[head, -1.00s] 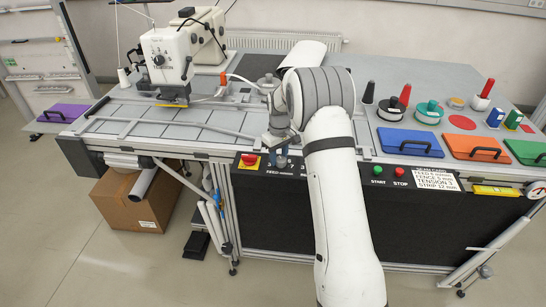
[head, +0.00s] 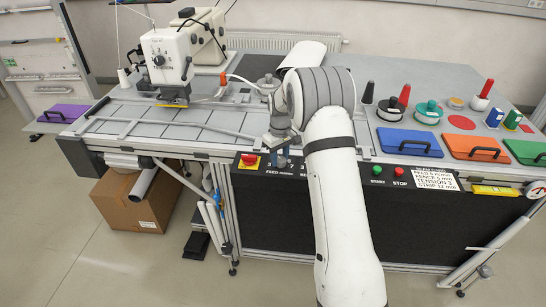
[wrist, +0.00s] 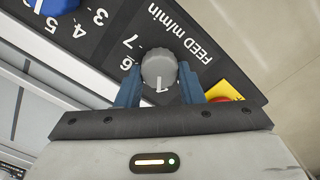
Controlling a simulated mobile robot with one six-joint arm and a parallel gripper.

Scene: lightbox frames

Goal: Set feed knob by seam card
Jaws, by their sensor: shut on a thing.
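The grey feed knob (wrist: 159,68) is on the black front panel, beside the printed words FEED m/min, which are upside down in the wrist view. Its white mark points toward the bottom of that view. The numbers 6 and 7 show left of it; other numbers are hidden by my fingers. My gripper (wrist: 159,88) is shut on the knob, one blue finger on each side.
A red stop button on yellow (head: 249,160) is close left of my gripper. A blue knob (wrist: 55,5) with its own scale is near in the wrist view. Green start (head: 377,169) and red stop (head: 398,171) buttons are right of my arm. The sewing machine (head: 170,60) stands behind.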

